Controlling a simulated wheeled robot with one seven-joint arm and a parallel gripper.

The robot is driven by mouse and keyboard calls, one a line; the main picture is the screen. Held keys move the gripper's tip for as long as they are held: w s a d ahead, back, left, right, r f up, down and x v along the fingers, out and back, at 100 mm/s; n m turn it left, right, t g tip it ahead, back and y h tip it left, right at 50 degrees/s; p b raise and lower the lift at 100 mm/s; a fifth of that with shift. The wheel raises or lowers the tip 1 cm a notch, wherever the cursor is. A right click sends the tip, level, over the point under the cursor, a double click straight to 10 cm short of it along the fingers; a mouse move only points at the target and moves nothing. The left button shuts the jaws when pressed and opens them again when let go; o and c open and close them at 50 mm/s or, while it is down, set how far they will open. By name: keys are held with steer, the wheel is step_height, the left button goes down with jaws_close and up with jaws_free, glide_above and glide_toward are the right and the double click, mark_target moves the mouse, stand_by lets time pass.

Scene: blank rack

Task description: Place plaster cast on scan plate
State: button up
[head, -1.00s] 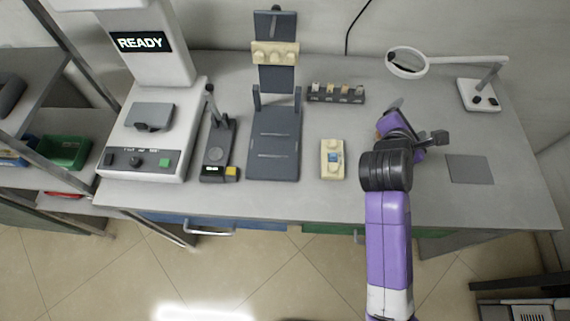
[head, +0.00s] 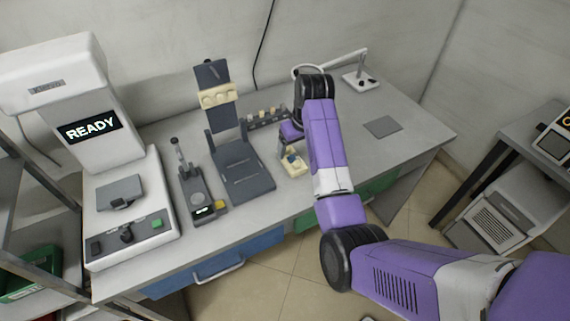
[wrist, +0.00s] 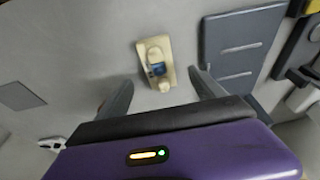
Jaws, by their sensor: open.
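A cream plaster cast (head: 292,164) with a blue part on it lies on the bench, right of the dark stand. In the wrist view the cast (wrist: 158,82) lies between and beyond my fingertips, apparently untouched. My gripper (wrist: 161,78) is open and empty, its fingers pointing down towards the bench around the cast's near end. In the head view my arm partly hides the gripper (head: 291,138). The grey scan plate (head: 119,191) sits tilted on the white scanner at the left, under a screen reading READY.
The dark stand (head: 245,172) bears another cream piece (head: 217,96) on its upright. A small device with a lever (head: 200,195) stands between stand and scanner. A rack of small pieces (head: 268,118), a magnifier lamp (head: 360,78) and a grey square (head: 382,126) are further right.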

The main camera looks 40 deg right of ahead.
mark_target(292, 156)
steer(key=x, duration=0.7)
steer(key=shift+w+d+f+p, duration=0.1)
steer(key=shift+p, duration=0.3)
steer(key=c, duration=1.6)
jaws_close()
